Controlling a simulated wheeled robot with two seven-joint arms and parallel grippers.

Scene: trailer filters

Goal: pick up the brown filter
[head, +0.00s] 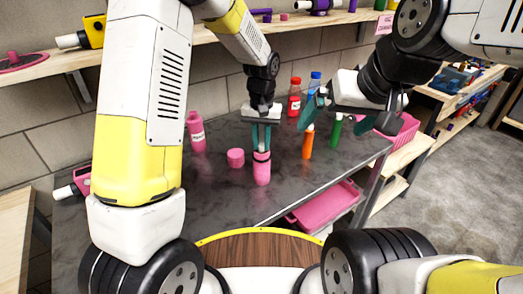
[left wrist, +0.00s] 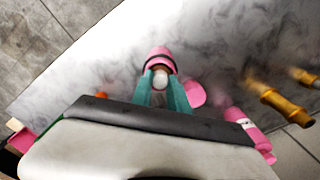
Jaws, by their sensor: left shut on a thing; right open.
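My left gripper (head: 261,136) points down with its teal fingers shut on the upper end of an upright pink cylinder (head: 262,174) on the grey table. In the left wrist view, the cylinder (left wrist: 158,54) sits between the fingertips (left wrist: 162,82) and shows a pale round top. No filter that is clearly brown shows in the head view. Two blurred golden-brown pieces (left wrist: 268,98) lie at the right of the left wrist view; I cannot tell what they are. My right gripper (head: 317,103) is open and empty, above the table's right side.
A short pink piece (head: 236,158) and a pink bottle (head: 196,132) stand left of the held cylinder. An orange bottle (head: 308,142), a green bottle (head: 336,130), and a red bottle (head: 295,97) stand to the right. A pink basket (head: 402,132) is farther right.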

